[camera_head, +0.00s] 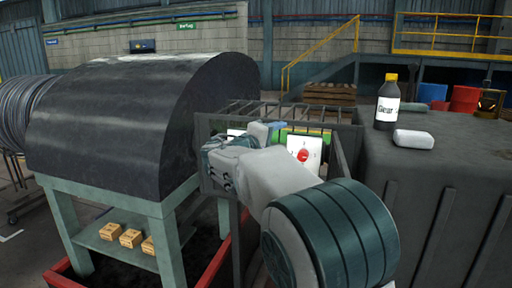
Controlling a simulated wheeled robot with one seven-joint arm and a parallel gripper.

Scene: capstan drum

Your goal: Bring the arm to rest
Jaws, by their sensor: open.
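My arm reaches in from the lower right toward the middle of the view, with a large teal and grey joint nearest the camera. My gripper (213,170) is at its far end, just right of the dark drum cover (130,115) and in front of a barred metal frame (345,145). It appears empty and open. The fingertips are small and partly hidden by the wrist. I cannot tell whether the gripper touches the frame or the cover. A white panel with a red button (304,155) shows just beyond the forearm.
A dark cabinet (440,170) on the right carries a black bottle with a yellow cap (387,105) and a white rounded block (413,139). Small cardboard boxes (131,238) sit on the shelf under the drum. A red-edged tray (75,283) lies below.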

